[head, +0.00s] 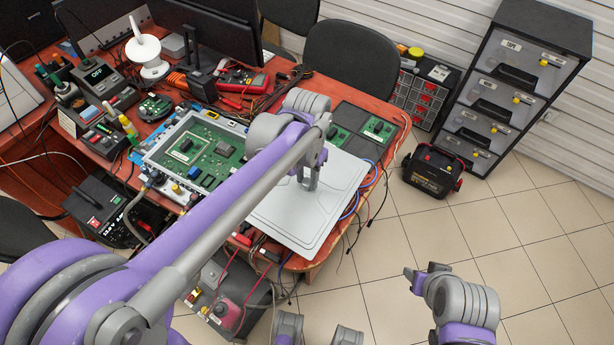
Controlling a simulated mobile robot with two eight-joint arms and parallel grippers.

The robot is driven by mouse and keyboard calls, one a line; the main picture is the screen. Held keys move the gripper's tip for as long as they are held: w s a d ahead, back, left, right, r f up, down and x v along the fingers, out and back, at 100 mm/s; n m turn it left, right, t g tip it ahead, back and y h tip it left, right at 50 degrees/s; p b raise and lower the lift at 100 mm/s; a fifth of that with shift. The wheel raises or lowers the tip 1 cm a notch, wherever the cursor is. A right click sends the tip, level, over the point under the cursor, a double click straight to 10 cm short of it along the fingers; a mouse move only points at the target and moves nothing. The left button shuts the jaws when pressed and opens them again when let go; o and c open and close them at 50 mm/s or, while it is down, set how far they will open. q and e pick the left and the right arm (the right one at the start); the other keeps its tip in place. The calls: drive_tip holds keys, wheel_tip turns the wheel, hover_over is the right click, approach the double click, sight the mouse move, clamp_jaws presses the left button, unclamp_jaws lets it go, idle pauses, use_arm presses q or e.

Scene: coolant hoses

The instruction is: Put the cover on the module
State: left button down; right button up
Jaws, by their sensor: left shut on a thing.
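The module (222,175) is an open silver tray holding green circuit boards, on the red table left of centre. Its top is uncovered, and my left arm crosses in front of its right part. The cover (318,222) is a flat light-grey plate with rounded corners, to the right of the module near the table's front edge. My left gripper (310,183) points down and is shut on the cover at its upper middle. The arm hides the cover's left part. My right gripper (426,275) is empty above the floor at lower right, its fingers apart.
Dark trays with green boards (378,129) lie behind the cover, with blue and red cables along the table's right edge. Tools and a multimeter (241,80) crowd the back. A black battery box (434,171) and a drawer cabinet (512,85) stand right.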

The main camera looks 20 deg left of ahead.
use_arm(q)
drive_tip(key=w+a+r+n+p, duration=0.3)
drive_tip(key=a+n, duration=0.6)
drive_tip(key=a, duration=0.7)
drive_tip(key=w+a+n+p, duration=0.2)
drive_tip(key=w+a+n, duration=0.2)
drive_tip(key=a+n, duration=0.95)
drive_tip(key=shift+a+f+m+b, duration=0.55)
drive_tip(key=shift+a+f+m, duration=0.25)
drive_tip(key=shift+f+m, duration=0.2)
drive_tip(key=shift+a+f+m+b, duration=0.5)
drive_tip(key=shift+a+f+m, duration=0.3)
drive_tip(key=shift+f, duration=0.2)
drive_tip(key=shift+f, duration=0.2)
drive_tip(key=shift+f+b, duration=0.6)
drive_tip(key=shift+f, duration=0.1)
drive_tip(key=shift+f, duration=0.2)
drive_tip(key=shift+f+b, duration=0.4)
drive_tip(key=shift+f, duration=0.05)
drive_tip(key=shift+f, duration=0.35)
